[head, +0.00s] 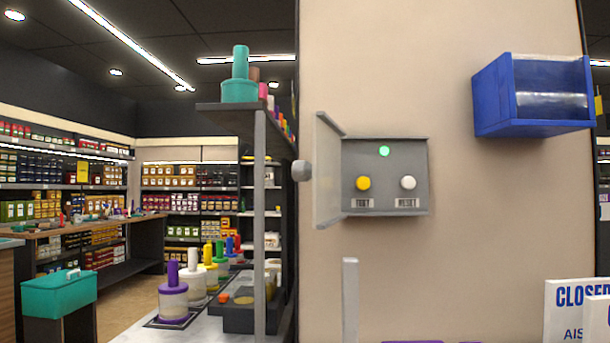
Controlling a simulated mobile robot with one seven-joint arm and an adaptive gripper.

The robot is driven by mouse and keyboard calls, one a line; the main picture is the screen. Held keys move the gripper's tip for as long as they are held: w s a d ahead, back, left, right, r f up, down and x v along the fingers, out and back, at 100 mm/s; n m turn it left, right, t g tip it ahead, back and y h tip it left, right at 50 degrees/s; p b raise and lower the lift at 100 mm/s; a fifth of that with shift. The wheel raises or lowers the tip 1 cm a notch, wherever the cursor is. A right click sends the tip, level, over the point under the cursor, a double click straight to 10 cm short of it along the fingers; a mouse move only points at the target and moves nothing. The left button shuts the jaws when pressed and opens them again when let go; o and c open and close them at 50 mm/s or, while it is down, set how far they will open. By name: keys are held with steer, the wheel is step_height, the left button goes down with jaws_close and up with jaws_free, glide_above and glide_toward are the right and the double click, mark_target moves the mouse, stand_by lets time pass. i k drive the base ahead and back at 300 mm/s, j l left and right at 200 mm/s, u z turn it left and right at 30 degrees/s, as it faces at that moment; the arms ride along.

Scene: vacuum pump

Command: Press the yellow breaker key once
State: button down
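The yellow breaker key (363,183) is a round button on the left of a grey wall box (386,160). A label below it seems to read TEST. A white round button (408,182) sits to its right, above a label that seems to read RESET. A small green light (384,151) glows above and between the two. My gripper does not show in this view.
A blue bin (535,97) is mounted on the wall at upper right. A shelf with a teal pump-like object (240,80) juts out left of the wall. A CLOSED sign (575,310) stands at lower right. The wall around the box is mostly clear.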

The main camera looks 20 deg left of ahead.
mark_target(363, 183)
steer(key=k+j+z, duration=0.1)
steer(key=j, duration=0.35)
steer(key=j+z, duration=0.15)
steer(key=j, duration=0.25)
steer(key=k+j+z, duration=0.1)
steer(key=j, duration=0.35)
steer(key=k+j+z, duration=0.1)
steer(key=j, duration=0.3)
steer(key=k, duration=0.1)
